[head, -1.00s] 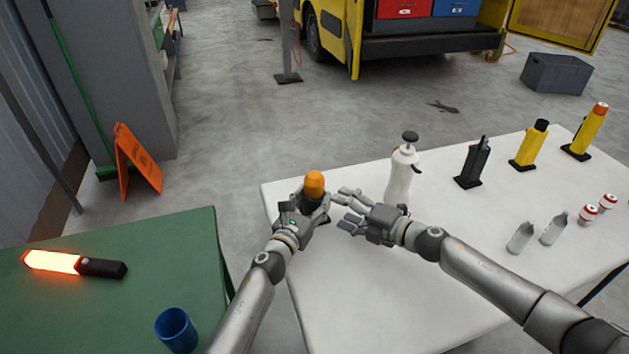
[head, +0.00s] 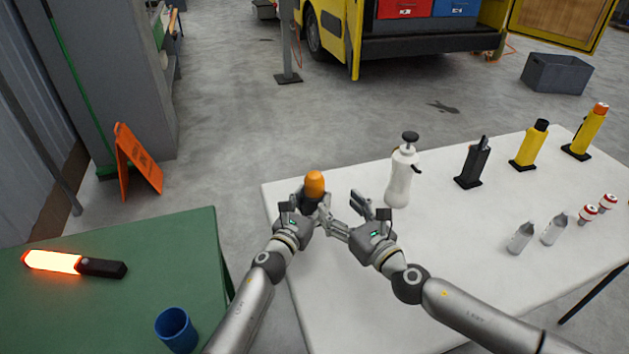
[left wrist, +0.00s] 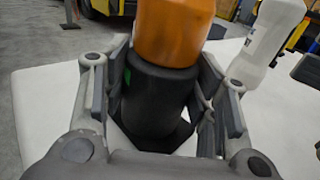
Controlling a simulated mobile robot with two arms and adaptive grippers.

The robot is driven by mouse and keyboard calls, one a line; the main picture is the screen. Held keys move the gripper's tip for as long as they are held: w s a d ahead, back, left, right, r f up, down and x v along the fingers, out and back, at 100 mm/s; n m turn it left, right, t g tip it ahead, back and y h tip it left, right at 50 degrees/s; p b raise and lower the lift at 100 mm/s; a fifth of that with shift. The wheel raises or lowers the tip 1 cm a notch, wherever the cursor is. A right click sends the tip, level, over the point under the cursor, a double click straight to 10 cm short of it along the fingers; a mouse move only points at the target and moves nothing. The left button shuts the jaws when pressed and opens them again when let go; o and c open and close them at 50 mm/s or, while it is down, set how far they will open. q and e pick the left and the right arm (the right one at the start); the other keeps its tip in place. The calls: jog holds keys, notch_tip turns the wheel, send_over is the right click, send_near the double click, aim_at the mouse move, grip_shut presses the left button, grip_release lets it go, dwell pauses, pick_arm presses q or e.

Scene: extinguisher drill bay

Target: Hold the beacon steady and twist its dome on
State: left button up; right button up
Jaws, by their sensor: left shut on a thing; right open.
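The beacon has a black base and an orange dome (head: 315,183) on top, and it stands upright near the left corner of the white table. My left gripper (head: 308,205) is shut on the black base (left wrist: 152,98), which shows between its fingers in the left wrist view. The orange dome (left wrist: 172,30) sits above the fingers, its top cut off by the frame. Whether it is seated tight I cannot tell. My right gripper (head: 350,217) is open and empty, just right of the beacon, with one finger close to the base; contact is unclear.
A white spray bottle (head: 398,182) stands right of my right gripper. Black and yellow torches (head: 528,146), grey bottles (head: 520,237) and red-white cans (head: 587,213) stand farther right. The green table (head: 130,230) holds a glowing baton (head: 55,262) and a blue cup (head: 176,328). The white table's front is clear.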

aim_at(320, 187)
jog(key=x, duration=1.1)
jog(key=shift+w+a, duration=0.25)
jog(key=shift+c, duration=0.3)
jog(key=c, duration=1)
